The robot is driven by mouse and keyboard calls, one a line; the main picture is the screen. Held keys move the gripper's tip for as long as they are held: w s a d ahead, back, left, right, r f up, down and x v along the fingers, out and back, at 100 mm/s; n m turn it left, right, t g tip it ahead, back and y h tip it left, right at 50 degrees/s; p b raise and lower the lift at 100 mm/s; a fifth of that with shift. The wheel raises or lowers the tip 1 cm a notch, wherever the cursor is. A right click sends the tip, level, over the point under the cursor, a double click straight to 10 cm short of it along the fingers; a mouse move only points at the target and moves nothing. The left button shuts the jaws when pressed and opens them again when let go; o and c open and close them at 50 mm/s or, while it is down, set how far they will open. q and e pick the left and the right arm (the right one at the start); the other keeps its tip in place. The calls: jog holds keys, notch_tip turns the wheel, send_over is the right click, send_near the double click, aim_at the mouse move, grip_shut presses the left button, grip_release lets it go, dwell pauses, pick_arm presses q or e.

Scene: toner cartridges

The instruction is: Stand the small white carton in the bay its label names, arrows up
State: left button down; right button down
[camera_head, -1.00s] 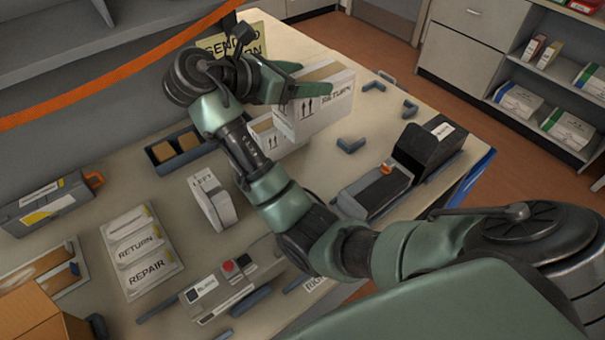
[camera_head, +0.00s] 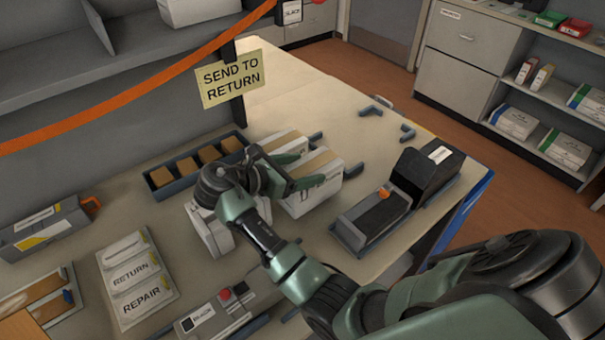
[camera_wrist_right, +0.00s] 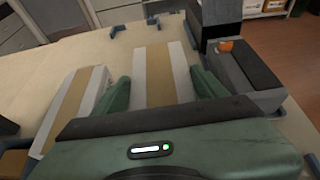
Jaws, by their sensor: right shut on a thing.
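My right gripper (camera_head: 298,172) is shut on a white carton (camera_head: 322,190) with a tan tape strip along its top. The carton looks upright, low at the table, among dark corner brackets (camera_head: 353,171). I cannot tell whether its base touches the table. In the wrist view the held carton (camera_wrist_right: 157,72) sits between both fingers (camera_wrist_right: 162,88). A second taped white carton (camera_wrist_right: 76,100) stands beside it on the left, with a gap; it also shows in the head view (camera_head: 284,143). The yellow sign (camera_head: 232,78) reads SEND TO RETURN. My left gripper is not in view.
Another white carton (camera_head: 205,222) stands partly behind my wrist. A dark tray (camera_head: 163,191) with brown blocks is at the back. A black device (camera_head: 372,218) stands to the right.

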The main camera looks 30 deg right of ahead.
jog(key=shift+f, duration=0.9)
jog(key=shift+c, duration=0.7)
grip_release()
jog(key=shift+f, duration=0.15)
